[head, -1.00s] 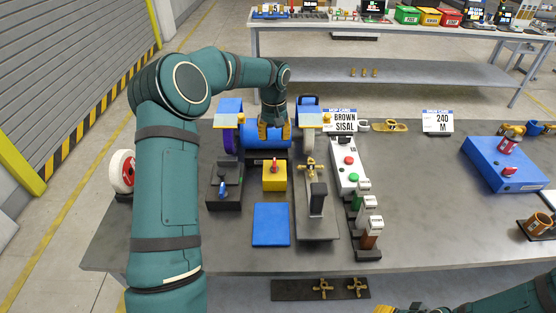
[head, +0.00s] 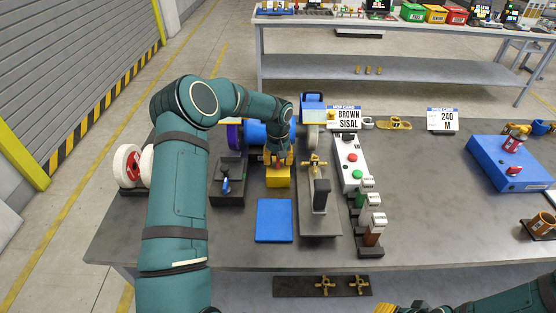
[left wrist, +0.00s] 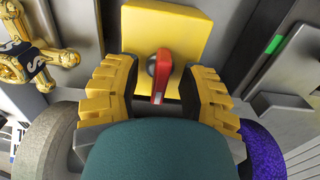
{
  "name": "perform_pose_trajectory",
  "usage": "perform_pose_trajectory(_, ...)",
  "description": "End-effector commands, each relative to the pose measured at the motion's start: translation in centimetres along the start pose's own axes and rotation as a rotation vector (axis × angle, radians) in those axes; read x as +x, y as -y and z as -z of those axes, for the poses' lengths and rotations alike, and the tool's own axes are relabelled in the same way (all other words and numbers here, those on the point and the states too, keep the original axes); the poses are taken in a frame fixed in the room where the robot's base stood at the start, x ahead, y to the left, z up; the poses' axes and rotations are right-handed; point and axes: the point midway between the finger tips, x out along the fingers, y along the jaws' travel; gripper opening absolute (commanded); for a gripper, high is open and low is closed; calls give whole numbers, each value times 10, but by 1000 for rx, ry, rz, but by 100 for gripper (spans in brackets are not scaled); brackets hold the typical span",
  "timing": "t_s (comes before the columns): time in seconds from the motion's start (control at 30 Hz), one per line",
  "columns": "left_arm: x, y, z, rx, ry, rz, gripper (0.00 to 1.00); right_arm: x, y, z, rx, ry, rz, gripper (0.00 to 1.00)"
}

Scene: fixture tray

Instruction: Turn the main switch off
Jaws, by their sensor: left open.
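The main switch is a yellow box (head: 278,181) with a red lever (left wrist: 161,84). It stands on the table behind a blue plate. My left gripper (head: 278,160) is just above and behind the box, pointing down. In the left wrist view, my left gripper (left wrist: 160,75) is open, with its yellow fingers on either side of the red lever and gaps between. The lever's pivot is a dark round knob on the yellow face (left wrist: 185,28). In the head view the fingers mostly hide the lever. My right gripper (head: 410,308) shows only partly at the bottom edge.
A black block with a blue-tipped lever (head: 226,186) stands left of the box. A metal plate with a gold cross handle (head: 318,205) is close on the right. The blue plate (head: 274,221) lies in front. A blue drum (head: 254,133) is behind.

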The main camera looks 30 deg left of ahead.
Motion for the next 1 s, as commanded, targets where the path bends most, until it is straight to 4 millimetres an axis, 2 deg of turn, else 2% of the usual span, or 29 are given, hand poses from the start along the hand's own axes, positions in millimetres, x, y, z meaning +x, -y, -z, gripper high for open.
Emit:
perform_pose_trajectory(0.07, 0, 0, 0, 0, 0, 0, 41, 0, 0, 0, 0, 0, 0, 47)
perform_pose_trajectory(0.1, 0, 0, 0, 0, 0, 0, 44, 0, 0, 0, 0, 0, 0, 47)
perform_pose_trajectory(0.23, 0, 0, 0, 0, 0, 0, 0, 0, 0, 0, 0, 0, 0, 47)
perform_pose_trajectory(0.67, 0, 0, 0, 16, 1, 1, 0, 0, 0, 0, 0, 0, 0, 47)
perform_pose_trajectory(1.0, 1, 0, 0, 192, 2, 2, 0, 4, -1, 0, 0, 0, -1, 47)
